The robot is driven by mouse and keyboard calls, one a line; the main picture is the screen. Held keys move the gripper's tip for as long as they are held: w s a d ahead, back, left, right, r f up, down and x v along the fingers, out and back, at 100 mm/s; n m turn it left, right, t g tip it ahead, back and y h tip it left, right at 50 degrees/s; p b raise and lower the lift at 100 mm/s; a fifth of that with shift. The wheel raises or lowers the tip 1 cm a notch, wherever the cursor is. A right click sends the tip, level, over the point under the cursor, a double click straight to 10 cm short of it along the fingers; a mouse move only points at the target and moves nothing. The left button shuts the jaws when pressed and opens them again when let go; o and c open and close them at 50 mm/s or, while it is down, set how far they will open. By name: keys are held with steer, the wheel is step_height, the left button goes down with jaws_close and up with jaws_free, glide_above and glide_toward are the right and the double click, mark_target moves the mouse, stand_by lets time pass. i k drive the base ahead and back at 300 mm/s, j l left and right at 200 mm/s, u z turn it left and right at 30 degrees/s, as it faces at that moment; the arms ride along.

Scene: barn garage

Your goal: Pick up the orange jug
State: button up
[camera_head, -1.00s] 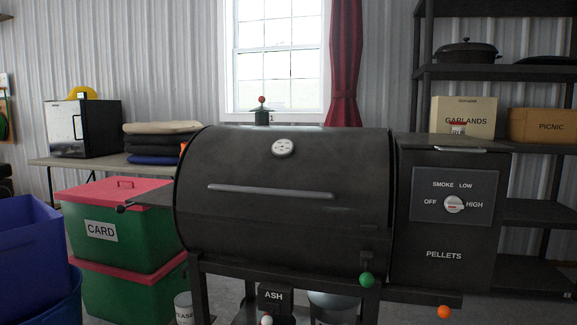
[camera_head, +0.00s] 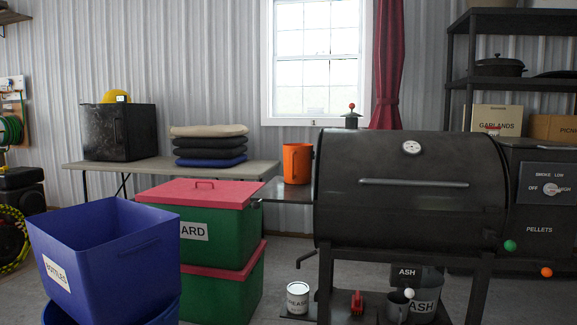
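The orange jug (camera_head: 297,164) stands upright at the centre of the head view, on the dark side shelf (camera_head: 289,191) at the left end of the black smoker grill (camera_head: 410,190). Its dark handle side faces right, close to the grill barrel. Nothing covers its front. My gripper is not in view.
Green boxes with red lids (camera_head: 212,194) are stacked in front of the folding table (camera_head: 258,168), left of the jug. A blue bin (camera_head: 105,250) stands at front left. A grease can (camera_head: 298,299) and ash buckets sit low under the grill. Some floor shows between boxes and grill.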

mark_target(298, 160)
steer(key=i+z, duration=0.2)
steer(key=i, duration=0.25)
steer(key=i+j+z, duration=0.2)
steer(key=i, duration=0.2)
steer(key=i+j+z, duration=0.2)
steer(key=i, duration=0.25)
steer(key=i+j+z, duration=0.15)
steer(key=j+z, duration=0.3)
steer(key=j, duration=0.7)
steer(key=j+z, duration=0.45)
steer(key=j, duration=0.65)
steer(key=k+j+z, duration=0.15)
steer(key=j, duration=0.15)
steer(key=u, duration=0.05)
